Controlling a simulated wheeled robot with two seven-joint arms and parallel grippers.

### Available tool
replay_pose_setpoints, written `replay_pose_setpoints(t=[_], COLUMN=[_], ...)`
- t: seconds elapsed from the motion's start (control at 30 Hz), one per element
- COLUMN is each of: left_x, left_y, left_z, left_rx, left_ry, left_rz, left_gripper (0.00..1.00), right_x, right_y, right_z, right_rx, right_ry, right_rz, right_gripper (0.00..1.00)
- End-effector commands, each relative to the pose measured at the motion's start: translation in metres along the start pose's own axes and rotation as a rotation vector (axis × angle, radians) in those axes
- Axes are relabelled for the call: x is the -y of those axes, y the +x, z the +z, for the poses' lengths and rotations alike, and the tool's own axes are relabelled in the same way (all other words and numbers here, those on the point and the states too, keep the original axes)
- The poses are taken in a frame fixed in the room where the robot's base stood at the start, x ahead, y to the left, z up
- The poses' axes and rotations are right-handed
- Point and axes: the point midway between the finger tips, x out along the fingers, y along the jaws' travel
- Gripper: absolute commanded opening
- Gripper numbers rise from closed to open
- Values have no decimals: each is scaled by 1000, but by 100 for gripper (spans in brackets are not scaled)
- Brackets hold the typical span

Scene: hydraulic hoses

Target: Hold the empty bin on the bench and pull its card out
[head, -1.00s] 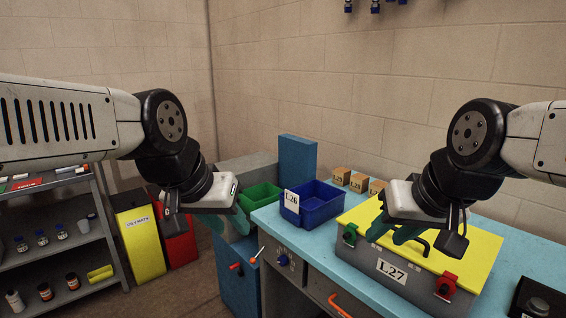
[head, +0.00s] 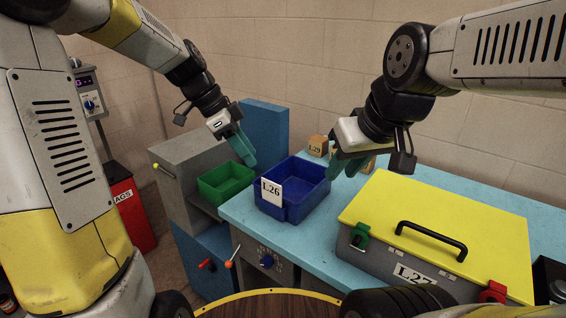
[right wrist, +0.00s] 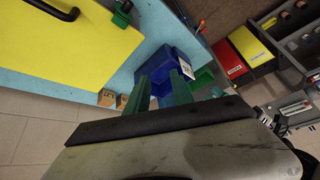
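The blue bin (head: 308,205) stands on the bench, with a white card (head: 271,192) marked L26 on its front. Its inside looks empty. My left gripper (head: 247,160) is above and left of the bin, over the green bin's right side, apart from the blue bin; its fingers overlap, so their opening is unclear. My right gripper (head: 346,174) is open with nothing held, close to the bin's right rim. In the right wrist view, the blue bin (right wrist: 158,62) lies ahead of the right gripper's spread fingers (right wrist: 159,80), and the card (right wrist: 186,68) shows beside one finger.
A grey case (head: 375,262) with a yellow lid, marked L27, fills the bench's right side. Small cardboard boxes (head: 318,146) stand at the back by the wall. A green bin (head: 226,183) sits left of the bench. The bench's blue top (head: 242,212) is clear around the blue bin.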

Motion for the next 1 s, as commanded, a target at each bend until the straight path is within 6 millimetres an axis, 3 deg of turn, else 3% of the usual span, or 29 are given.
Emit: replay_pose_setpoints(t=[0.37, 0.7, 0.83, 1.0], left_x=[0, 0, 0, 0], left_y=[0, 0, 0, 0], left_z=[0, 0, 0, 0], left_rx=[1, 2, 2, 2], left_ry=[-2, -3, -3, -3], left_rz=[0, 0, 0, 0], left_gripper=[36, 36, 36, 36], right_x=[-15, -20, -19, -19], right_y=[71, 160, 188, 207], right_z=[-48, -73, -75, -76], right_rx=[248, 363, 361, 348], right_ry=[-909, -1716, -1931, -2084], right_rz=[-72, -345, -447, -526], right_gripper=[28, 28, 28, 28])
